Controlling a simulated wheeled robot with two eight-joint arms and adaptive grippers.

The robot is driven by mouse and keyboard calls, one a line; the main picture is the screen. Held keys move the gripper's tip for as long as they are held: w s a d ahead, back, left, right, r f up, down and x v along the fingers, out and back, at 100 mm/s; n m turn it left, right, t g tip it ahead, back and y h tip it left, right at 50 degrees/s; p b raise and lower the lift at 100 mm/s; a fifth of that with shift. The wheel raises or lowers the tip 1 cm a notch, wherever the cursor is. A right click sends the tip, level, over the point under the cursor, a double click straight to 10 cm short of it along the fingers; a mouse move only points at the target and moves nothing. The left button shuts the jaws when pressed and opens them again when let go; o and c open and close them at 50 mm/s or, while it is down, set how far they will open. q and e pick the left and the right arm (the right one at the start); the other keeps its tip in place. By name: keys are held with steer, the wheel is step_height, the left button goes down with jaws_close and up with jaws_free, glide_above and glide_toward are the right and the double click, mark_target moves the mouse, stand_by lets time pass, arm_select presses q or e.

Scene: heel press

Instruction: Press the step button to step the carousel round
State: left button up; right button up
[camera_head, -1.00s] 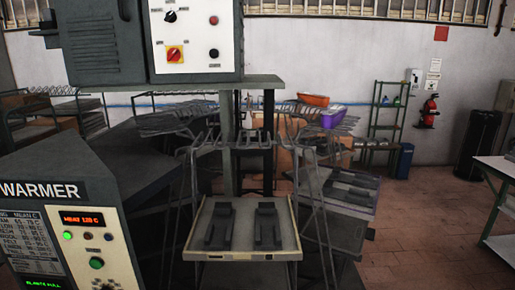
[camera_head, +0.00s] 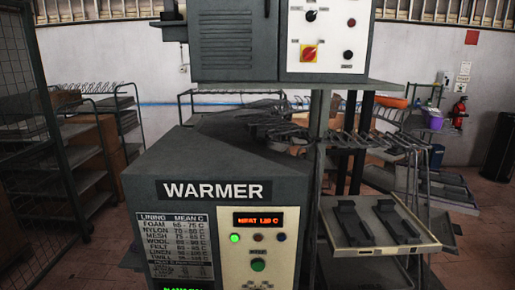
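Neither of my grippers is in view. The carousel shows as a shallow light-rimmed tray (camera_head: 388,249) at the right, carrying two dark long forms (camera_head: 351,222), with wire racks behind it. A white control panel (camera_head: 328,22) on the grey machine at the top has a black knob, a red-and-yellow switch (camera_head: 310,53) and two small round buttons (camera_head: 348,54). The warmer (camera_head: 215,191) stands in front, with a lit red display (camera_head: 258,219), small lamps and a larger green button (camera_head: 258,265). I cannot read a step label on any button.
A mesh-sided rack (camera_head: 22,150) and shelving stand at the left. The warmer fills the lower middle. Another tray with dark forms sits behind the front one at the right. A red fire extinguisher (camera_head: 459,112) hangs on the back wall. Tiled floor shows at the far right.

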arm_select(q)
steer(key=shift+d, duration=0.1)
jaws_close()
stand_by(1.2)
